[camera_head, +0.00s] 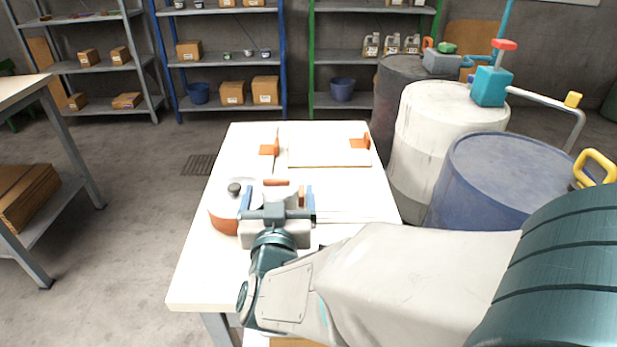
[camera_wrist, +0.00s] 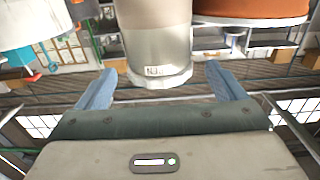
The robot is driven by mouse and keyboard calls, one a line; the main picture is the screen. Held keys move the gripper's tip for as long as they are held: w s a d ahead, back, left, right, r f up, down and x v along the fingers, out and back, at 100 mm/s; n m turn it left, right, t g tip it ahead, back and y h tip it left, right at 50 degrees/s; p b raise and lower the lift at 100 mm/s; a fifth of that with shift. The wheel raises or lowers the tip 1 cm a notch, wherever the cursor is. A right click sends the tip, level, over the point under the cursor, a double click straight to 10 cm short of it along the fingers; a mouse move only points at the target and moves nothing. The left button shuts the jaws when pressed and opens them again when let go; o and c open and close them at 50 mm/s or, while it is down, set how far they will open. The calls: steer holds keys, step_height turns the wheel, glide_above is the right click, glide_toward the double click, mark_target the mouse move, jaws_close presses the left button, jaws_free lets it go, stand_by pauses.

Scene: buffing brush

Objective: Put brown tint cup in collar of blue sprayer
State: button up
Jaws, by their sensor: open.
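My gripper (camera_head: 278,196) is open above the white table, its two blue fingers apart. No blue sprayer or collar can be clearly made out.
An orange-brown pot (camera_head: 222,219) with a black-knobbed lid stands close left of my gripper on the white table (camera_head: 195,272). A flat board (camera_head: 330,157) with orange brackets lies behind. Drums, including a blue one (camera_head: 480,180), stand to the right. The front left tabletop is clear.

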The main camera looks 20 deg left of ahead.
mark_target(280, 175)
steer(key=b+x, duration=0.1)
steer(key=x, duration=0.4)
steer(key=c, duration=1.6)
